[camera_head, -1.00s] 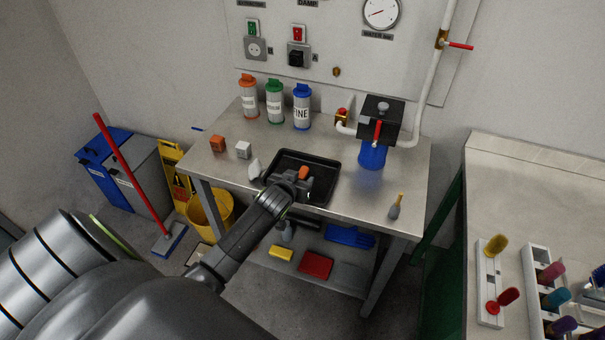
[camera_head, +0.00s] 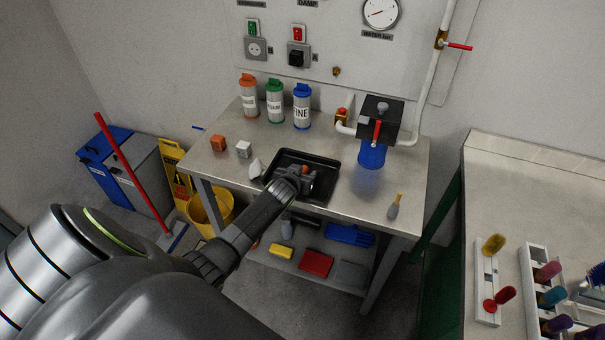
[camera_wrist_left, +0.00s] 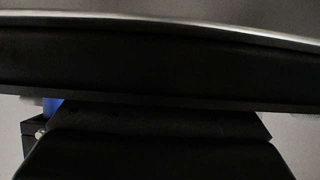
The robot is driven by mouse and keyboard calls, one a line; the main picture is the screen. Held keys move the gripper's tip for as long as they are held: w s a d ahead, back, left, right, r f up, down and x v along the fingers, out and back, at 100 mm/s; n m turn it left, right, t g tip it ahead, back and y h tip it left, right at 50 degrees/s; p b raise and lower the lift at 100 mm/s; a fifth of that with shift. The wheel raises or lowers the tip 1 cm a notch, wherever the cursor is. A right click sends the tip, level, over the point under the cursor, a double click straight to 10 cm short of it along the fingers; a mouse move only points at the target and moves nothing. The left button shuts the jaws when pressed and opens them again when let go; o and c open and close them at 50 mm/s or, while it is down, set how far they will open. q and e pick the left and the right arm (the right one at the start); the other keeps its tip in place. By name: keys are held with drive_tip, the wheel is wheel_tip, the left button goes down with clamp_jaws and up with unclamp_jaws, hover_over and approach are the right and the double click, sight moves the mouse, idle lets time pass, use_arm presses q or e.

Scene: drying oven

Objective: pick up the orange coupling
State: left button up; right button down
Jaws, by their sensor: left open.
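The black tray (camera_head: 330,160) lies on the steel table. A small orange piece, likely the orange coupling (camera_head: 306,168), shows in it just beyond my left gripper (camera_head: 303,178). The gripper is open and low over the tray; it hides most of the orange piece. I cannot tell whether the fingers are around the piece or touching it. The left wrist view is mostly filled by dark surfaces close to the lens and shows no coupling. My right gripper is not in view.
On the table (camera_head: 215,172) stand an orange block (camera_head: 218,143), a white block (camera_head: 244,150), labelled bottles (camera_head: 275,105), and a blue filter housing (camera_head: 372,153) right of the tray. A small yellow-tipped bottle (camera_head: 394,208) is near the right front. A lower shelf holds coloured items.

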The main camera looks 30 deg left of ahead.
use_arm(q)
drive_tip(key=c, duration=1)
drive_tip(key=shift+c, duration=0.2)
